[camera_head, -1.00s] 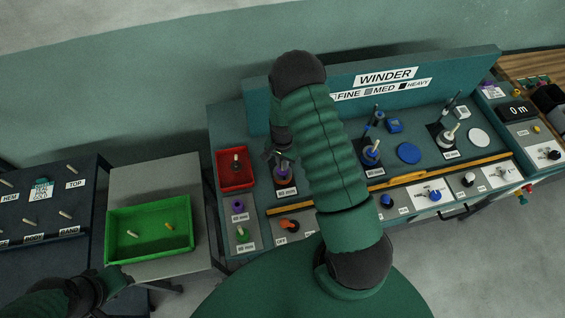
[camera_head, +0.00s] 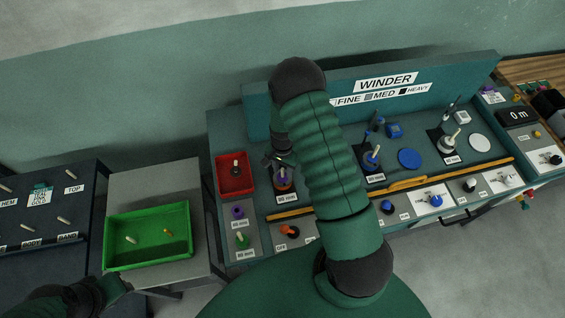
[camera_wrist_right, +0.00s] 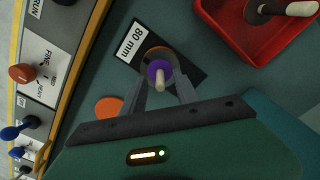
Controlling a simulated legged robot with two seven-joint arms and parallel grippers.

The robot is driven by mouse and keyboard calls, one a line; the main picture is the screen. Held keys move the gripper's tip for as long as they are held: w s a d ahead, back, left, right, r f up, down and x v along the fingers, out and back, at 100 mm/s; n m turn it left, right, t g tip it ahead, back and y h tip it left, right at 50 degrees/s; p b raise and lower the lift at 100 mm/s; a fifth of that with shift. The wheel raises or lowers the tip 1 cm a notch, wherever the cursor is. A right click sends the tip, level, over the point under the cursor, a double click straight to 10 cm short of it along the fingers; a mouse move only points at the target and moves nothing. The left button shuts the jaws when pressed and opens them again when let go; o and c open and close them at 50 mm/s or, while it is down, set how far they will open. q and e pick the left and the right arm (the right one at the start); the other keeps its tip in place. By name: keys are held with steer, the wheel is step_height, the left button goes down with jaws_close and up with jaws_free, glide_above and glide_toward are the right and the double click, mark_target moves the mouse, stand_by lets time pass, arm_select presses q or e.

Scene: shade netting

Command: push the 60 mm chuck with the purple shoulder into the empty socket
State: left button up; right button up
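The chuck with the purple shoulder (camera_wrist_right: 158,70) and a pale wooden peg shows in the right wrist view. It is between the fingers of my right gripper (camera_wrist_right: 159,78), which looks shut on it, over a dark plate (camera_wrist_right: 183,62) labelled 80 mm. An orange rim shows just beyond the shoulder. The socket beneath is hidden, so I cannot tell how deep the chuck sits. In the head view my right gripper (camera_head: 281,163) is at the leftmost winder station, partly behind my arm. My left gripper (camera_head: 115,284) is at the lower left, away from the winder; its fingers are unclear.
A red tray (camera_head: 250,186) with a dark, pegged piece stands left of the station. Below it are a purple piece (camera_head: 237,212) and a green piece (camera_head: 242,240). A green bin (camera_head: 120,254) holds two small pieces. Blue and white stations, with upright pegs, lie right of my arm.

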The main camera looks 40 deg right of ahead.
step_height(320, 180, up, 16)
steer(key=b, duration=0.1)
steer(key=shift+r+b, duration=0.15)
steer(key=shift+b, duration=0.25)
steer(key=shift+a, duration=0.1)
